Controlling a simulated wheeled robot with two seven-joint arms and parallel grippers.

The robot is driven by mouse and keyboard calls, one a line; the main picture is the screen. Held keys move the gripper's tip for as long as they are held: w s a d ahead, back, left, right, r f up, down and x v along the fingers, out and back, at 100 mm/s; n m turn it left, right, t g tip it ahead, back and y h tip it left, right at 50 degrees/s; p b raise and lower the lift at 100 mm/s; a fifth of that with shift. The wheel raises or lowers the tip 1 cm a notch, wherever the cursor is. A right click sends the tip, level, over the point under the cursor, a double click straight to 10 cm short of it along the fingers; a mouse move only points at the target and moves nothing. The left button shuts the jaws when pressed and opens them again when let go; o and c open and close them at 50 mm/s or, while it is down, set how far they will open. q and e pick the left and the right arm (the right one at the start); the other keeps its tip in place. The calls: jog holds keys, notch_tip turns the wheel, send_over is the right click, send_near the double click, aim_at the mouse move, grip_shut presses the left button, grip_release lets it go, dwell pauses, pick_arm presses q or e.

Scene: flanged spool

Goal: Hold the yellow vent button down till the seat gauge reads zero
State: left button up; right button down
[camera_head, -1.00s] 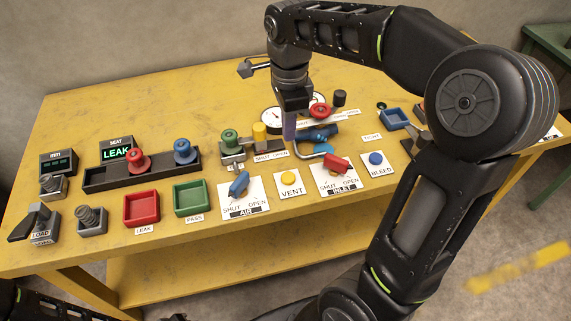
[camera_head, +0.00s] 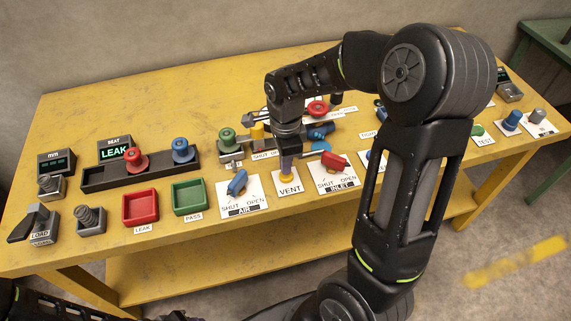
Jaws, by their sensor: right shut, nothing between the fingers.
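The yellow vent button (camera_head: 287,179) sits on a white plate labelled VENT (camera_head: 289,190) near the front edge of the yellow bench. My right gripper (camera_head: 287,170) is shut and empty, pointing straight down with its tips at the top of the button. They seem to touch it, but I cannot tell how far it is pressed. A display marked SEAT (camera_head: 116,151) at the back left reads LEAK in green. The round dial seen earlier behind the button is now mostly hidden by my right arm. My left gripper is not in view.
The blue AIR lever (camera_head: 237,183) stands just left of the vent plate, and the red INLET lever (camera_head: 334,162) just right. A red tray (camera_head: 141,208) and a green tray (camera_head: 189,197) lie further left. My right arm hides much of the bench's right side.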

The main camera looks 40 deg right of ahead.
jog(key=shift+f, duration=0.55)
